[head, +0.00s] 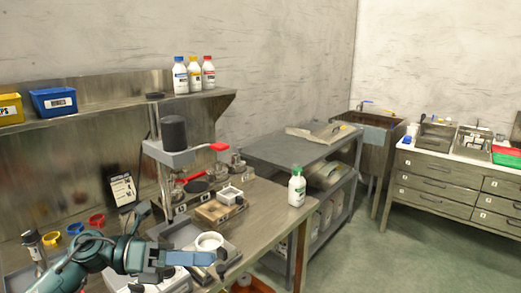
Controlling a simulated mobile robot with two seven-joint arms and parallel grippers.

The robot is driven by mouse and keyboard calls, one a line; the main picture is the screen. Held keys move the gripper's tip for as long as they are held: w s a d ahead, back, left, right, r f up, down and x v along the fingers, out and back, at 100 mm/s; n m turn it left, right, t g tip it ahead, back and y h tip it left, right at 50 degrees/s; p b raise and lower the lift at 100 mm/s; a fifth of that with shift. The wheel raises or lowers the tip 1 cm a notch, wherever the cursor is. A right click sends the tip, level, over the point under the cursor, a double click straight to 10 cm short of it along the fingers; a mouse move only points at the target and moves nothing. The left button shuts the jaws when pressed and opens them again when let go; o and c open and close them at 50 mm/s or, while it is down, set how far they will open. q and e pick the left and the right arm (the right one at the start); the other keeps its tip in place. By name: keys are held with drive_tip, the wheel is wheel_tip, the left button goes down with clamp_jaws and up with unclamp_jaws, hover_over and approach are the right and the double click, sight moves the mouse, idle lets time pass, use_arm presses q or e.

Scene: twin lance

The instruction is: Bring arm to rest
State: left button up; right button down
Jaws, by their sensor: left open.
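My left arm (95,252) is teal and comes in from the lower left, low over the near end of the metal workbench (270,205). My left gripper (212,264) points right and is open, with nothing visible between its fingers. It is in front of a white ring-shaped piece (209,241) on a grey tray. Whether it touches the tray is hard to tell. My right gripper is not in view.
A press with a dark motor (173,133) stands behind the arm. A white bottle with a green cap (297,187) stands at the bench's right edge. Colored rings (75,229) lie left of the arm. Several bottles and a blue bin (53,102) are on the shelf. Floor is clear at right.

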use_arm(q)
wheel_tip(320, 180, down, 13)
drive_tip(key=s+a+n+t+y, duration=0.15)
drive_tip(key=n+t+y, duration=0.65)
drive_tip(key=n+t, duration=1.5)
drive_tip(key=s+a+f+n+g+y+p, duration=0.1)
drive_tip(key=s+f+n+g+y, duration=0.5)
drive_tip(key=s+f+n+g, duration=0.7)
wheel_tip(320, 180, down, 3)
drive_tip(key=s+n, duration=0.1)
drive_tip(key=n, duration=0.5)
drive_tip(key=shift+s+a, duration=0.25)
drive_tip(key=shift+s, duration=0.05)
drive_tip(key=shift+r, duration=0.1)
